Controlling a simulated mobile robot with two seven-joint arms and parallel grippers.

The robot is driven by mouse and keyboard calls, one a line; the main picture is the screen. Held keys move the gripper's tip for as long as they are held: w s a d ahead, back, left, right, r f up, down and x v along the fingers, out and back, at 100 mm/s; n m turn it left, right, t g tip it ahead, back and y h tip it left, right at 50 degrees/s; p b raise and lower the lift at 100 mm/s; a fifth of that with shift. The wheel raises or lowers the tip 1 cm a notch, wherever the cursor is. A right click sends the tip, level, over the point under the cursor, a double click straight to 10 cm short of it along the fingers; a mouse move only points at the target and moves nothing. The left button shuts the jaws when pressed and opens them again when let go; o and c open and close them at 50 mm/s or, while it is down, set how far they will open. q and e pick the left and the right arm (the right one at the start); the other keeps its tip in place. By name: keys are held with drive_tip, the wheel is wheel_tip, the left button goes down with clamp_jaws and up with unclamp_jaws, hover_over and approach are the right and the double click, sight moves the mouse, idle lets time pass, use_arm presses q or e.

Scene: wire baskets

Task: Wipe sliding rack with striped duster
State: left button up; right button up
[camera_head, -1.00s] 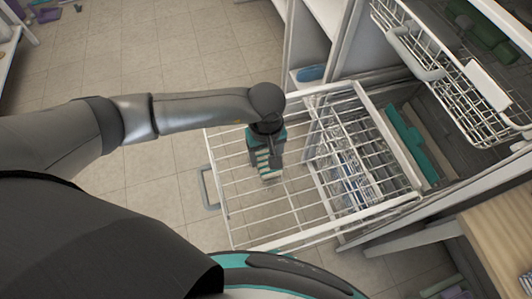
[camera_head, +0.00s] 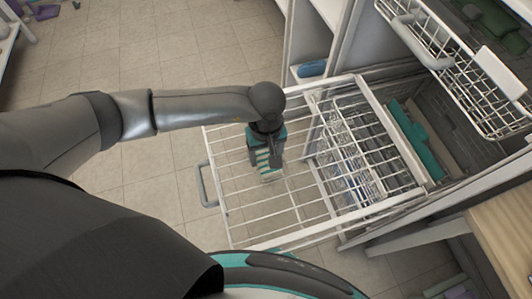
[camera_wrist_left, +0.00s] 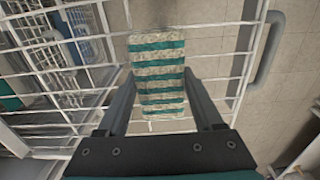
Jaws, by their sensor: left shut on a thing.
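The sliding rack (camera_head: 238,215) is a white wire basket, pulled out from the shelving unit, with a grey handle (camera_head: 206,186) on its left side. My left gripper (camera_head: 266,158) is over the left half of the rack, pointing down. It is shut on the striped duster (camera_head: 268,160), a teal and cream striped block. In the left wrist view the duster (camera_wrist_left: 157,74) lies between the two fingers (camera_wrist_left: 160,110), with the rack's wires (camera_wrist_left: 215,60) around it. I cannot tell whether the duster touches the wires. My right gripper is not in view.
A second wire basket (camera_head: 455,85) juts out at the upper right. A blue item (camera_head: 312,69) lies on a shelf behind the rack. A teal item (camera_head: 417,142) is inside the unit. A wooden surface (camera_head: 505,232) is at the lower right. Tiled floor is open at the left.

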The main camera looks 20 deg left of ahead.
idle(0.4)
use_arm(q)
drive_tip(key=w+d+b, duration=0.1)
drive_tip(key=d, duration=0.1)
drive_tip(key=w+d+b, duration=0.1)
drive_tip(key=w+b, duration=0.1)
drive_tip(key=shift+d+f, duration=0.1)
drive_tip(key=shift+d, duration=0.3)
drive_tip(key=shift+w+d+b, duration=0.25)
drive_tip(key=shift+d+b, duration=0.05)
drive_tip(key=shift+b, duration=0.25)
